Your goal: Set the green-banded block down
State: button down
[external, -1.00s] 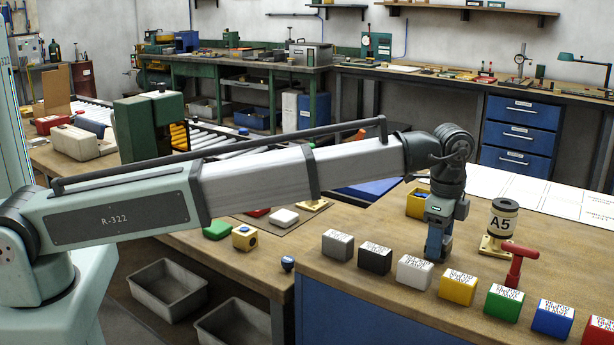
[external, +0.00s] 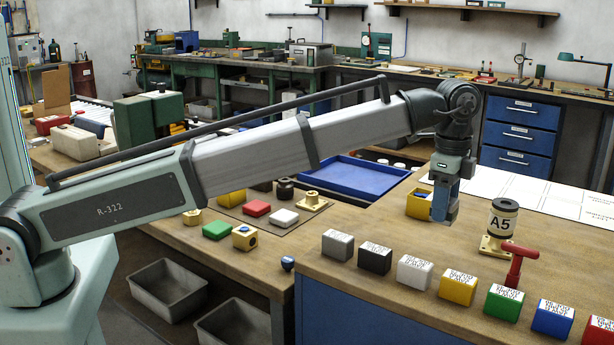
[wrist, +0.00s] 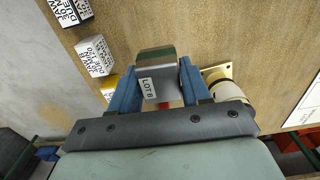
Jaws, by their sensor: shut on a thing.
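The green-banded block (wrist: 160,87) is a grey block with a dark green band along one edge and a white "LOT B" label. In the wrist view it sits between the two blue fingers of my gripper (wrist: 157,84), which is shut on it. In the external view my gripper (external: 444,208) hangs pointing down above the wooden bench, left of the A5 post. The block is not clearly distinguishable from the fingers there.
A row of coloured labelled blocks, including a yellow one (external: 457,288), lines the bench's front. The A5 post (external: 502,222) and a red T-handle (external: 516,262) stand right of my gripper. A yellow bin (external: 419,203) is behind it. Open bench lies between.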

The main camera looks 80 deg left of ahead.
jog(key=shift+r, duration=0.45)
jog(key=shift+a+r, duration=0.2)
jog(key=shift+a, duration=0.2)
jog(key=shift+s+a, duration=5)
jog(key=shift+a, duration=0.95)
jog(key=shift+f, duration=4.7)
jog(key=shift+f, duration=0.15)
jog(key=c, duration=0.5)
grip_release()
